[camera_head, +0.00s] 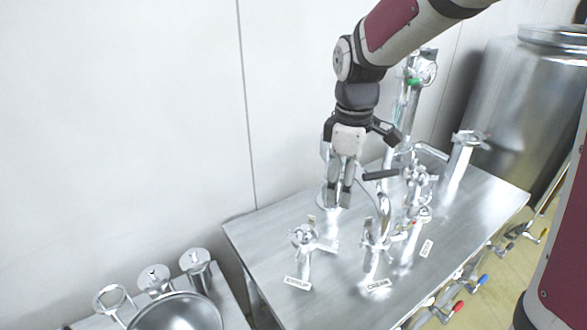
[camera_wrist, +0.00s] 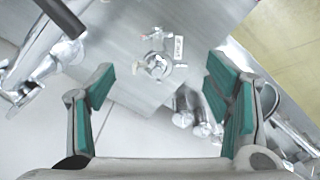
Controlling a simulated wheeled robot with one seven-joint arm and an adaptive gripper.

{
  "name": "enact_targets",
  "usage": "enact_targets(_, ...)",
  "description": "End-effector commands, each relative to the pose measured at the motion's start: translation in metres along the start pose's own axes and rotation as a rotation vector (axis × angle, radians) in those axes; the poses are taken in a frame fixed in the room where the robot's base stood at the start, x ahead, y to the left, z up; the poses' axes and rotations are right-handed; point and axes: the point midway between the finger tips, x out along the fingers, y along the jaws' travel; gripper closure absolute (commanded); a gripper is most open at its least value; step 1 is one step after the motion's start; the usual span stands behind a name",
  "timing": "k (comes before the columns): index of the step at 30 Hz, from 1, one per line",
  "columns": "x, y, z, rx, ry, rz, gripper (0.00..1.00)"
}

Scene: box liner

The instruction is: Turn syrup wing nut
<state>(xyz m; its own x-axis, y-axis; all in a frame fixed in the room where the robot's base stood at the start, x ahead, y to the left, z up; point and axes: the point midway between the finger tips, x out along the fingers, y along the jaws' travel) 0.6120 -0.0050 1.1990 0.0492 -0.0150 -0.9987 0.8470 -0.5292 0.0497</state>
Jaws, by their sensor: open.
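The syrup fitting (camera_head: 304,237) is a shiny metal piece on a short upright post near the front left of the steel table, with a white label (camera_head: 297,283) at its foot. Its small wing nut is hard to pick out from the other bright parts. My gripper (camera_head: 338,196) points down, open and empty, above and behind the fitting, apart from it. In the wrist view, a metal fitting (camera_wrist: 157,66) with a white label lies beyond and between the open green-padded fingers (camera_wrist: 160,100); the label cannot be read for sure.
A second labelled fitting (camera_head: 374,240) stands right of the syrup one, with more pipes and valves behind it. A curved pipe with a black handle (camera_head: 381,175) is close to my gripper's right. A large steel tank (camera_head: 515,100) stands at the back right. The table's left corner (camera_head: 245,225) is bare.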

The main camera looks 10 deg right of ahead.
Motion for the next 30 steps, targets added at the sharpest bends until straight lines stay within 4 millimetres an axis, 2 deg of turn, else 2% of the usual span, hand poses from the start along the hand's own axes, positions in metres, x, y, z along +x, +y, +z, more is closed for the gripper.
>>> enact_targets(3,0.015,0.009,-0.005,-0.070,-0.008,-0.033,0.28)
enact_targets(6,0.022,0.013,-0.007,-0.105,-0.010,-0.046,0.28)
enact_targets(14,0.042,0.013,-0.008,-0.121,-0.013,-0.055,0.28)
enact_targets(30,0.140,0.007,-0.006,-0.120,-0.012,-0.055,0.28)
